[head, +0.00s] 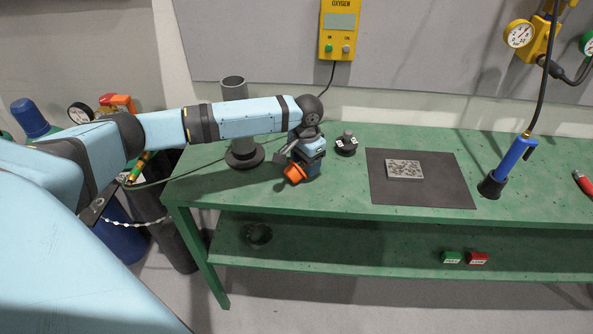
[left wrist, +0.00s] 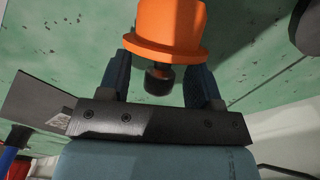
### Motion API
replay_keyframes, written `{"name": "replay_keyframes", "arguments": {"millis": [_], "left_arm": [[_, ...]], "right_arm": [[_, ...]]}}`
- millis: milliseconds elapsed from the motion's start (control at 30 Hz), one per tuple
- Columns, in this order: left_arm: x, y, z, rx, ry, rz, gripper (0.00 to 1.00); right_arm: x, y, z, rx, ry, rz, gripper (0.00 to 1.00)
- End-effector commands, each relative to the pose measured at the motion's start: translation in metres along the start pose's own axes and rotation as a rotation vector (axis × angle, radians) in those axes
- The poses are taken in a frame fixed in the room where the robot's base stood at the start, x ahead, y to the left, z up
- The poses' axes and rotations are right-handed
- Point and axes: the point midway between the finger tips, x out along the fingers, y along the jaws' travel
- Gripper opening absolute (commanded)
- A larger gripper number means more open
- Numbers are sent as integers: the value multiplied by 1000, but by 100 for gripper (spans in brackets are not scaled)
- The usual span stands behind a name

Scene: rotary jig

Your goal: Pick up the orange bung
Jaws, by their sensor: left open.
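The orange bung (head: 294,173) is near the left end of the green table, partly covered by my left gripper in the head view. In the left wrist view the bung (left wrist: 170,22) shows a wide flange and a dark knob that points towards my palm. My left gripper (head: 303,164) is at the bung, with its jaws open. In the left wrist view its two dark blue fingers (left wrist: 160,68) stand on either side of the knob, with gaps visible beside it. What the bung's far end rests on is hidden. My right gripper is not in view.
A grey upright tube (head: 234,90) on a dark base stands left of the gripper, behind my forearm. A small dark knobbed piece (head: 346,144) stands close on the right. A dark mat (head: 440,188) bears a speckled plate (head: 405,169). A blue torch (head: 510,160) stands further right.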

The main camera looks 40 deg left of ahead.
Motion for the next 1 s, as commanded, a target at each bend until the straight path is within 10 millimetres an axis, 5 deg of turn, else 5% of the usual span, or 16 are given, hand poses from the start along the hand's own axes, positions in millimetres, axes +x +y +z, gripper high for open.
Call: {"name": "replay_keyframes", "arguments": {"millis": [133, 367, 733, 1000], "left_arm": [[0, 0, 0, 0, 0, 0, 56], [0, 0, 0, 0, 0, 0, 3], [-8, 0, 0, 0, 1, 0, 3], [-67, 0, -1, 0, 4, -1, 3]], "right_arm": [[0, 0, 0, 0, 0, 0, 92], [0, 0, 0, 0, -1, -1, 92], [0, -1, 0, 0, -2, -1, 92], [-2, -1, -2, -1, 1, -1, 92]]}}
